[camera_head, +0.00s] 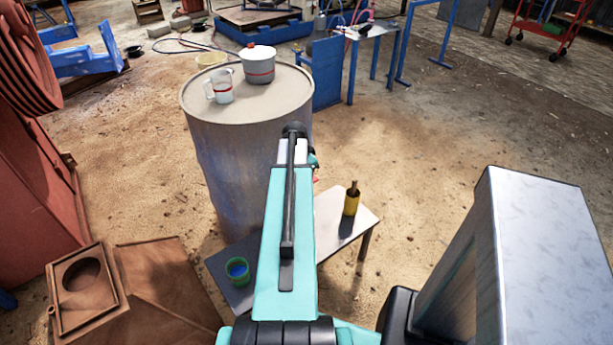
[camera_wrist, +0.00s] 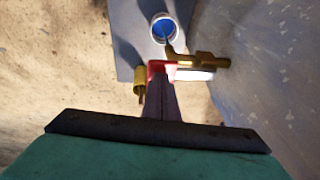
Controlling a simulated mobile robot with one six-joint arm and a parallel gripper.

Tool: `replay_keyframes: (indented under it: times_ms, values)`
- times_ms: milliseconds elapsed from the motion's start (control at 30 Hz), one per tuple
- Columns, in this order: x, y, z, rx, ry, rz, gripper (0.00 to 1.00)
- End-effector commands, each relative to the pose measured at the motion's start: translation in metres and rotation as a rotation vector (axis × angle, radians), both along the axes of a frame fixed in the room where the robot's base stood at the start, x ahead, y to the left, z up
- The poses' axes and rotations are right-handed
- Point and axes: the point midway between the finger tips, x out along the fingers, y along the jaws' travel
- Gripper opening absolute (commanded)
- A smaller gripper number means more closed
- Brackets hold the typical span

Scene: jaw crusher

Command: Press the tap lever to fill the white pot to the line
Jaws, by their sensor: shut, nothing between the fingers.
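In the wrist view a brass tap (camera_wrist: 205,60) sticks out from the drum's side. Its red lever (camera_wrist: 157,68) lies at the tips of my gripper (camera_wrist: 161,88). The fingers are shut with nothing between them; I cannot tell whether they touch the lever. Under the spout is a white-rimmed pot (camera_wrist: 154,37) with blue inside; its line and level cannot be read. In the head view my arm hides the tap and fingers.
The drum (camera_head: 250,130) also bears a clear jug (camera_head: 220,86) with a red band. Open dirt floor lies to the right.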

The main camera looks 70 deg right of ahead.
Motion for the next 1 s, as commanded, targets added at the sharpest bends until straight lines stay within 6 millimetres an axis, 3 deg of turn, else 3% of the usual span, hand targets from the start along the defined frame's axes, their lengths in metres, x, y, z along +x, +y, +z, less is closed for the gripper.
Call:
replay_keyframes:
  times_ms: [600, 1000]
  values:
    - [-0.011, 0.007, -0.031, -0.088, -0.137, -0.002, 0.0]
    - [-0.011, 0.007, -0.032, -0.087, -0.136, -0.002, 0.0]
